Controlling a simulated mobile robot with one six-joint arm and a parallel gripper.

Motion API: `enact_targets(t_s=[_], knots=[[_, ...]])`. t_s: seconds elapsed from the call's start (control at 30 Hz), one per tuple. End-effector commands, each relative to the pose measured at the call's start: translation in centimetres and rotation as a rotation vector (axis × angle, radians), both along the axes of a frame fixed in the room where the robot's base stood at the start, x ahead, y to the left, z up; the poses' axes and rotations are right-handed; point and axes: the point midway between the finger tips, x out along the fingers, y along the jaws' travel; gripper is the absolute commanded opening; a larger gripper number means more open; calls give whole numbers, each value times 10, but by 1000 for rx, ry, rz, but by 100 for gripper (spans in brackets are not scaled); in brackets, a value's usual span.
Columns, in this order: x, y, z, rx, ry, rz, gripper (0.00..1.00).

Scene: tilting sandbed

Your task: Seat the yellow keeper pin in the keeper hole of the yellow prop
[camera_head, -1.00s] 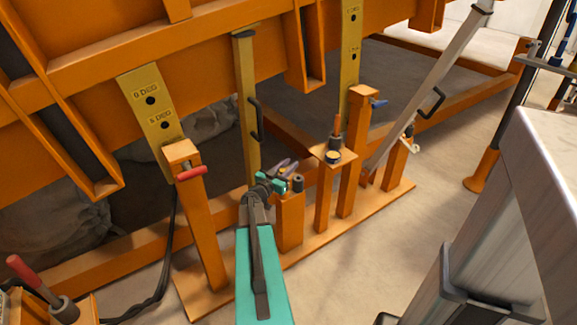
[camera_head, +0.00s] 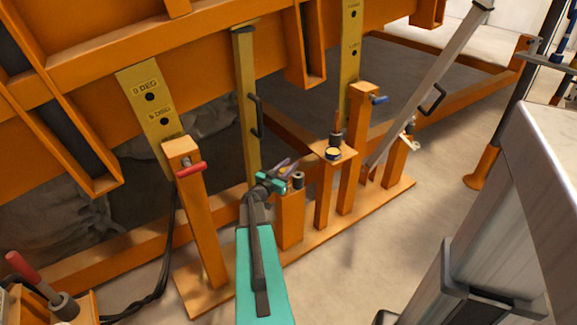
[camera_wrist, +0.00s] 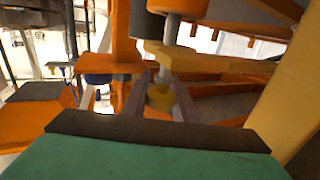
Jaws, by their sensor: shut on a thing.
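The yellow prop (camera_head: 247,110) is a long upright bar with a black handle, reaching down from the orange bed. It also shows at the right of the wrist view (camera_wrist: 288,115). My gripper (camera_head: 287,166) is beside the prop's lower end, and its dark fingers (camera_wrist: 159,92) are shut on a small yellow piece, apparently the yellow keeper pin (camera_wrist: 160,97). In the wrist view the pin is close to a yellow plate (camera_wrist: 190,60) with a grey cylinder (camera_wrist: 171,29) against its far side. The keeper hole is hidden, and I cannot tell whether the pin enters it.
An orange post (camera_head: 290,218) with a dark cylinder (camera_head: 298,180) stands by my gripper. Taller posts with a red handle (camera_head: 191,169) and a blue handle (camera_head: 379,99) stand either side. A grey strut (camera_head: 425,95) slants behind.

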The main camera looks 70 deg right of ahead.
Motion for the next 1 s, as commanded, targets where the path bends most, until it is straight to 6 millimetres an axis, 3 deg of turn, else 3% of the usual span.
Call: enact_targets(t_s=[1.0], knots=[[0,0,-17,-1,0,0,2]])
